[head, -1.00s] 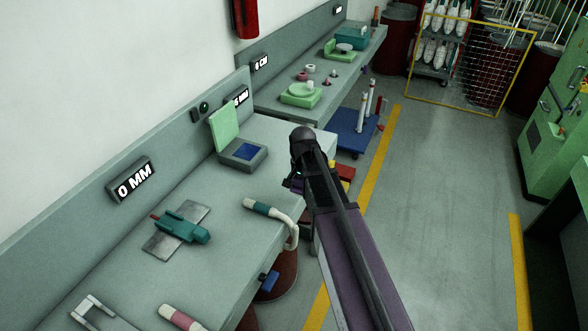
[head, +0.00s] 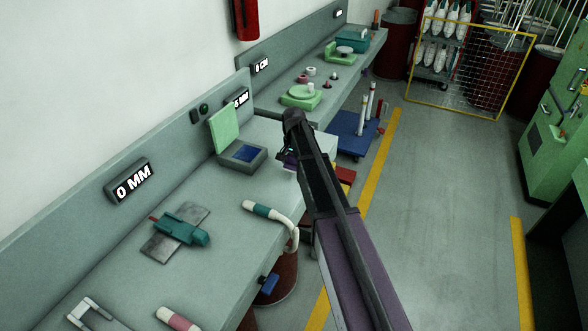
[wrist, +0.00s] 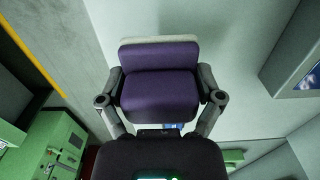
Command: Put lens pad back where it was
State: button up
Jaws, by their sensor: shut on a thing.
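The lens pad (wrist: 158,92) looks like a purple padded block with a pale strip along its far edge. It fills the space between the two fingers of my gripper (wrist: 160,82) in the wrist view. My gripper is shut on its left and right sides. In the head view my gripper (head: 289,158) is over the right edge of the near bench (head: 235,205), just right of the grey box with a blue screen. My arm hides most of the pad there. I cannot tell how high the pad is above the bench.
The grey box with a blue screen (head: 242,155) and upright green lid stands at the bench's back. A teal clamp on a metal plate (head: 176,233) and a teal-and-white handle (head: 262,210) lie nearer. The bench top between them is clear. A blue cart (head: 352,135) stands beyond.

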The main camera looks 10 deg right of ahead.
aim_at(293, 167)
jog(key=shift+w+f, duration=0.25)
jog(key=shift+w, duration=0.5)
jog(key=shift+s+f+b, duration=0.15)
jog(key=shift+f+b, duration=1.45)
jog(key=shift+b, duration=0.25)
jog(key=shift+f, duration=0.1)
jog(key=o, duration=0.8)
jog(key=shift+o, duration=0.2)
jog(key=shift+r, duration=0.2)
notch_tip(293, 167, up, 12)
jog(key=p, duration=1.2)
jog(key=s+n, duration=0.7)
jog(key=s, duration=2.2)
jog(key=shift+d, duration=0.3)
